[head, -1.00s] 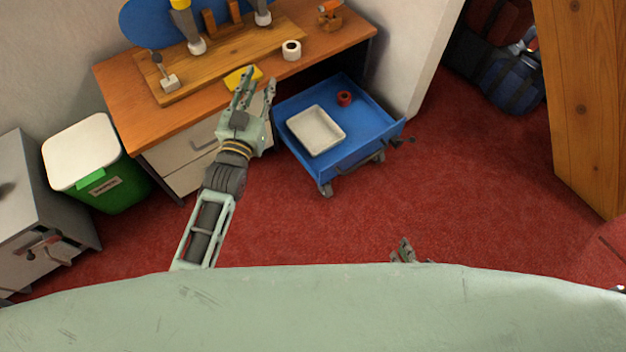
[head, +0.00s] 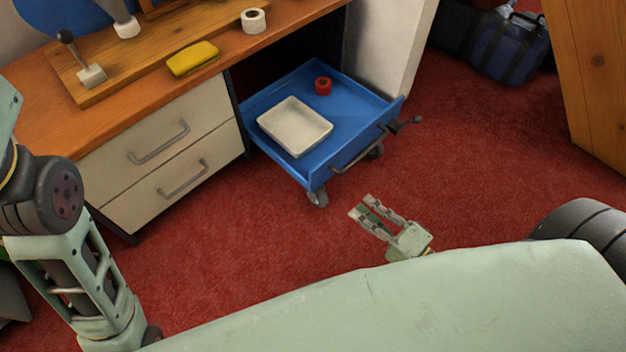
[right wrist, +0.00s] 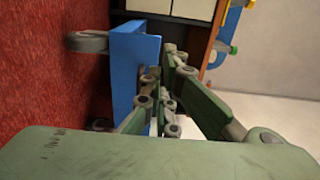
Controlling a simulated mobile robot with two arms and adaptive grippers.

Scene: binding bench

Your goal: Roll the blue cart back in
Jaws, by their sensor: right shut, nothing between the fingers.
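The blue cart (head: 345,120) stands partly under the bench, its front half sticking out over the red carpet. A dark handle bar (head: 372,145) runs along its front edge, and casters show below. A white tray (head: 294,128) and a red roll (head: 323,86) are on it. My right gripper (head: 368,212) is shut and empty, in front of the cart and apart from it in the head view. In the right wrist view its fingers (right wrist: 165,95) overlap the cart's blue side (right wrist: 130,70); the gap is hard to judge. My left arm is at the left edge; its fingers are out of frame.
The wooden bench (head: 60,125) holds a yellow sponge (head: 193,58) and a white roll (head: 253,20). Two drawers (head: 150,140) are left of the cart. A white wall end (head: 395,50) stands to its right. Blue bags (head: 510,50) lie farther right. Carpet before the cart is clear.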

